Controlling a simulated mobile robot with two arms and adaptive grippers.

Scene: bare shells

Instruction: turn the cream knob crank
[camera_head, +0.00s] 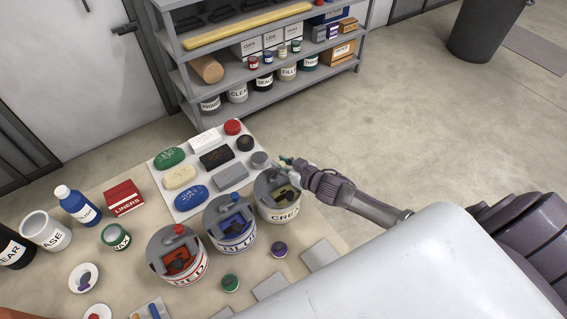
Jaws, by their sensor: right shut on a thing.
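The cream can (281,214), with a cream label and a grey top, stands at the right end of a row of three cans on the table. My right gripper (288,164) reaches in from the right to the far edge of its grey top. It is shut on the cream knob crank, which the fingers mostly hide. The red can (186,274) and blue can (237,244) stand to the left, with a red knob (179,229) and a blue knob (235,197) on top.
A white sheet with colored ovals and blocks lies behind the cans. A blue bottle (78,206), a red liners box (123,203) and small jars stand left. A grey shelf (275,97) stands behind the table.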

